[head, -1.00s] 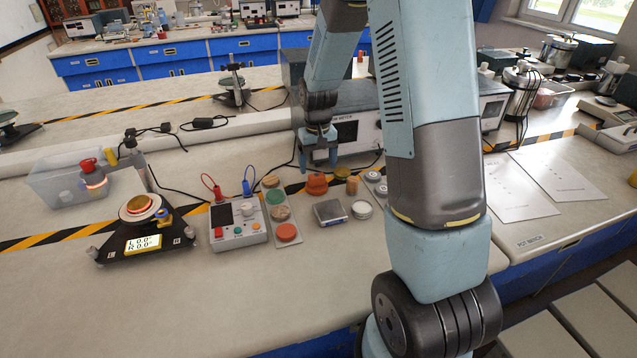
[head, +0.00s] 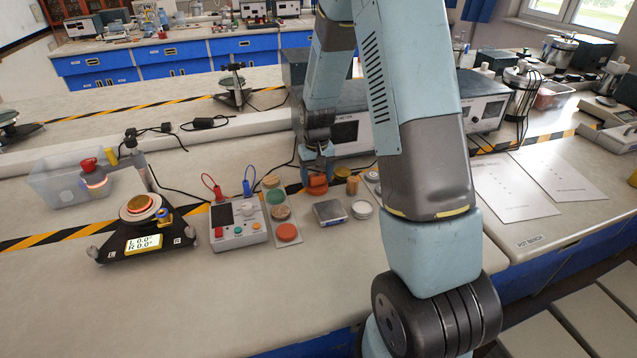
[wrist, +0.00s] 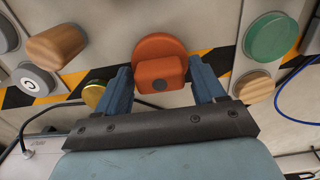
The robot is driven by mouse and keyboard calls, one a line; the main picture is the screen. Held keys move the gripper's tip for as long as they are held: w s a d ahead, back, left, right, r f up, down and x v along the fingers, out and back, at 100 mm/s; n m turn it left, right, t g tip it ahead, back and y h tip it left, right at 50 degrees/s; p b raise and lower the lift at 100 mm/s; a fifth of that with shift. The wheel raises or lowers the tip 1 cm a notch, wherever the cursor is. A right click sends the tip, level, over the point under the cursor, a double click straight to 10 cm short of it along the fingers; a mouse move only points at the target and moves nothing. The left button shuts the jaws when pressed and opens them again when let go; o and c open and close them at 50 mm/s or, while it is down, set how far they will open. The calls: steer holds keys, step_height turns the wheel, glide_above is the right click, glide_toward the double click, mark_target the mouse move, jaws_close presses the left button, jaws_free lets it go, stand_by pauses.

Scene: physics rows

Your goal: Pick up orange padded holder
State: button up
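The orange padded holder (head: 317,185) stands on the bench among small discs, in front of the grey meter box. It has a rounded back and a block with a dark round spot, seen in the wrist view (wrist: 160,62). My gripper (head: 316,174) is right above it in the head view and partly hides its top. In the wrist view my gripper's two blue fingers (wrist: 164,80) are spread apart, one on each side of the holder's block. A gap seems to show beside the block, but I cannot tell whether either finger touches it.
A wooden block (wrist: 57,47), a grey disc (wrist: 34,79), a gold disc (wrist: 94,94) and a green disc (wrist: 270,37) lie close around the holder. A small scale (head: 330,212) and a control box (head: 238,224) stand nearer. Open bench lies in front.

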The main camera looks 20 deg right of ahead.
mark_target(317, 175)
steer(key=c, duration=0.8)
steer(key=shift+r, duration=0.55)
step_height(317, 175, up, 3)
steer(key=shift+s+f, duration=0.15)
steer(key=s+a+r, duration=0.1)
steer(key=s+r, duration=0.2)
steer(key=s, duration=0.1)
steer(key=s+a+r, duration=0.1)
steer(key=s+r, duration=0.2)
steer(key=s, duration=0.1)
steer(key=s+a+r, duration=0.1)
steer(key=s+r, duration=0.2)
steer(key=s, duration=0.2)
steer(key=shift+s+a+r, duration=0.1)
steer(key=shift+a+r, duration=0.05)
steer(key=shift+a, duration=0.2)
